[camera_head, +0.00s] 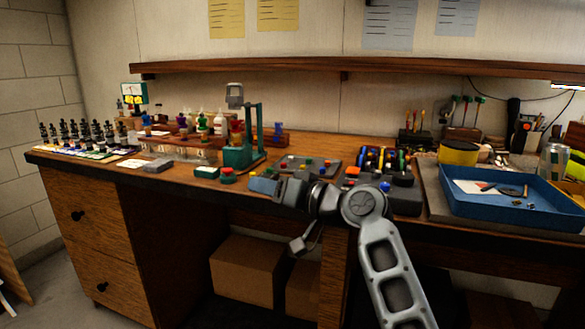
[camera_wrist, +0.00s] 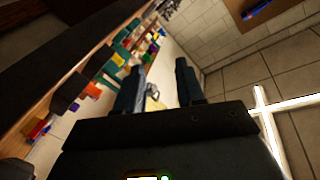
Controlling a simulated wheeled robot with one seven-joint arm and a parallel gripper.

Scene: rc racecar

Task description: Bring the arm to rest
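My gripper (camera_wrist: 160,82) shows in the wrist view with its two dark fingers apart and nothing held between them. In the head view my grey arm reaches up from the bottom right, and the gripper end is in front of the front edge of the workbench (camera_head: 330,143). The fingertips are hard to make out there against the bench clutter. The wrist view is tilted, with the bench running diagonally at the left and tiled floor and wall at the right.
A blue tray (camera_head: 480,208) with small parts lies at the right of the bench. A green press-like stand (camera_head: 238,157), small bottles and colored parts crowd the bench behind the gripper. Cardboard boxes (camera_head: 247,270) stand underneath. Floor in front of the drawers (camera_head: 97,250) looks clear.

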